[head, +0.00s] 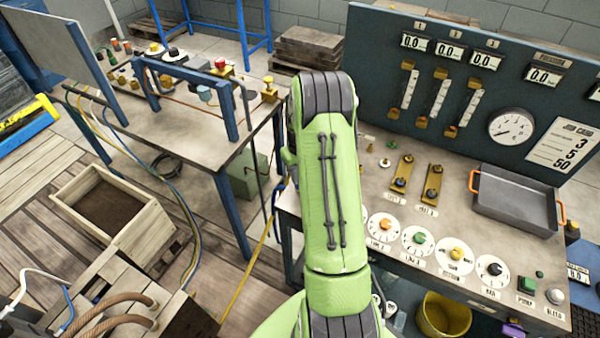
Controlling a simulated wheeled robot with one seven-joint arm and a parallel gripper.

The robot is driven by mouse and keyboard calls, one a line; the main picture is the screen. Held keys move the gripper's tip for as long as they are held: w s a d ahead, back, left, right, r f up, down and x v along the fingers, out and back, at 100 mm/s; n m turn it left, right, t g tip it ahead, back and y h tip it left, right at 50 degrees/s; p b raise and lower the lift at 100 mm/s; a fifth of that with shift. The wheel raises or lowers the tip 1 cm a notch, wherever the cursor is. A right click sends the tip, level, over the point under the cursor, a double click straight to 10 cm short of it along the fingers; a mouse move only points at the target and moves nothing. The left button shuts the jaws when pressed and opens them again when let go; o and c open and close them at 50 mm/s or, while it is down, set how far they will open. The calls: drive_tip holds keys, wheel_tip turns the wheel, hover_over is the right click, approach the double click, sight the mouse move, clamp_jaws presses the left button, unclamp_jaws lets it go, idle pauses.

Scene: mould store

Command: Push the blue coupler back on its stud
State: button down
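On the left bench (190,130), several small fittings stand in a row, with red, yellow, orange, black and brass-coloured tops. A small grey-blue fitting (204,94) sits near the blue frame at the bench's right part; it is too small to tell whether this is the blue coupler or whether it is on a stud. No other blue coupler can be made out. My green arm rises through the middle of the picture, and its far end bends away. My gripper is not in view, so I cannot tell its state.
On the right is a control bench (375,168) with dials, knobs, a grey tray (515,200) and an upright gauge panel (470,120). A wooden box (150,235), hoses and cables lie at lower left. A yellow bucket (443,316) stands below the right bench.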

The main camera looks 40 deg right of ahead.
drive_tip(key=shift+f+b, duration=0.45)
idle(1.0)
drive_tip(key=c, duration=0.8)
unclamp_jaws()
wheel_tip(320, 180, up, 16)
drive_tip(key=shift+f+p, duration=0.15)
drive_tip(key=shift+p, duration=0.7)
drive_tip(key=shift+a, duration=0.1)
